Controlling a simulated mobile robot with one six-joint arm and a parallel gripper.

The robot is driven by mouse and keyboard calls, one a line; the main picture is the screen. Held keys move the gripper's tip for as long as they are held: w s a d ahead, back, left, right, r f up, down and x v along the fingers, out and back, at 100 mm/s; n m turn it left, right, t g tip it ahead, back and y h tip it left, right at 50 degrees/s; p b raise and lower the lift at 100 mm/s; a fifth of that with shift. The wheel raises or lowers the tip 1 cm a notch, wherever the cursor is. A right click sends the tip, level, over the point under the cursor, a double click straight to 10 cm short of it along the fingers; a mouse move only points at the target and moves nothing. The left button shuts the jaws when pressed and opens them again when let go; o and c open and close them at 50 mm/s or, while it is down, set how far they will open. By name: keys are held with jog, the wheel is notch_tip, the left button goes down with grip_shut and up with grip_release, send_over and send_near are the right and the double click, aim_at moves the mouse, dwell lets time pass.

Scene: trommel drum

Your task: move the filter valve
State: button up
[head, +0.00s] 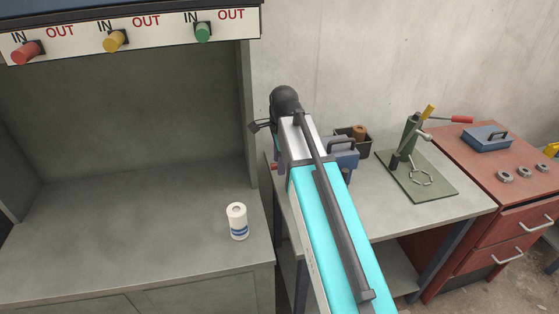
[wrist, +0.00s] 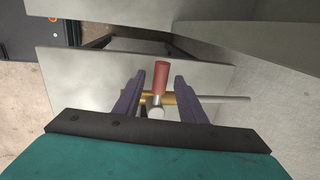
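The valve, taken to be the filter valve, has a red handle (wrist: 161,78), a brass body (wrist: 173,98) and a grey pipe to the right in the wrist view. My gripper (wrist: 160,76) is open, with its two dark fingers on either side of the handle. Gaps show between the fingers and the handle. The lower part of the valve is close to the finger bases. In the head view, a small red tip (head: 274,166) shows at the left edge of my arm; the arm hides most of the valve and gripper there.
A grey cabinet with a white can (head: 237,221) stands at left, under red, yellow and green IN/OUT knobs (head: 114,40). The bench (head: 440,212) holds a dark box (head: 364,149) and a green press (head: 409,142). A red drawer cabinet (head: 500,228) stands at right.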

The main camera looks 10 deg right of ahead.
grip_shut()
